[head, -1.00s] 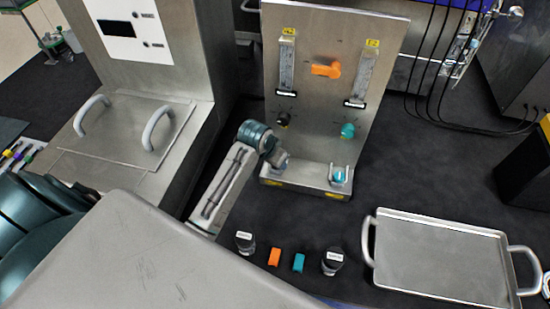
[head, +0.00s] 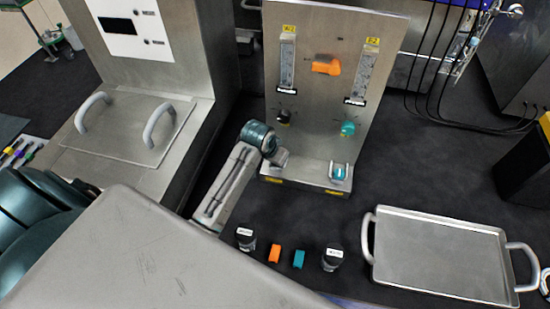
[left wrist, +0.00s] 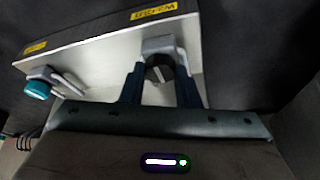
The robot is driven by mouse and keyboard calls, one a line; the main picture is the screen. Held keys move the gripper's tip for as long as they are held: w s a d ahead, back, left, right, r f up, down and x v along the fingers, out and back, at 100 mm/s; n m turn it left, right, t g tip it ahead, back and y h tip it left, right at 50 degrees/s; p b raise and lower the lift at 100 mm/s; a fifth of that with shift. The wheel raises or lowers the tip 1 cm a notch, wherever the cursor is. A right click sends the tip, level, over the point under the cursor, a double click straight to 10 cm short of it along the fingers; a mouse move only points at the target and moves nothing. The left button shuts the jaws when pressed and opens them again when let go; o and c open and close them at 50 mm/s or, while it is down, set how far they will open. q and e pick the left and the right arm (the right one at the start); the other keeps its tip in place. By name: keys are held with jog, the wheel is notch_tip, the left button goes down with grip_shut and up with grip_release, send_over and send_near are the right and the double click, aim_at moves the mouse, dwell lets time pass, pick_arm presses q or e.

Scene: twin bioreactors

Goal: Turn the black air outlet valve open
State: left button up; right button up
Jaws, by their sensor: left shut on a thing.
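The black air outlet valve (left wrist: 160,70) shows in the left wrist view as a black knob with a grey slot, in a grey bracket on the panel's base ledge. My left gripper (left wrist: 158,76) has a finger on each side of the knob and is shut on it. In the head view my left gripper (head: 277,160) is at the left end of the base ledge and hides the valve there. A teal valve (head: 339,172) sits at the right end of the same ledge; it also shows in the left wrist view (left wrist: 38,89). My right gripper is not in view.
The upright panel (head: 318,105) carries an orange handle (head: 326,67), a black knob (head: 283,117), a teal knob (head: 348,129) and two flow gauges. Dark bottles, an orange block (head: 275,253) and a teal block (head: 299,259) stand in front. A metal tray (head: 437,262) lies at right.

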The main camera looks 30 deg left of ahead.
pick_arm(q)
jog(key=n, duration=0.1)
jog(key=n+y, duration=0.1)
jog(key=n, duration=0.2)
jog(key=shift+d+y, duration=0.25)
jog(key=shift+y, duration=0.05)
jog(key=n+y, duration=0.1)
jog(key=n, duration=0.3)
jog(key=shift+w+d+n+g, duration=0.1)
jog(key=shift+d+n+g, duration=0.05)
jog(key=shift+n+g, duration=0.25)
jog(key=n, duration=0.2)
jog(key=n+g+y, duration=0.1)
jog(key=n, duration=0.1)
jog(key=shift+w+d+y, duration=0.1)
jog(key=shift+w+y, duration=0.1)
jog(key=shift+y, duration=0.1)
jog(key=n+g, duration=0.1)
jog(key=n, duration=0.3)
jog(key=shift+w+n+g+y, duration=0.1)
jog(key=shift+n+g+y, duration=0.2)
jog(key=shift+g, duration=0.1)
jog(key=o, duration=1)
jog(key=shift+c, duration=0.2)
jog(key=shift+d, duration=0.1)
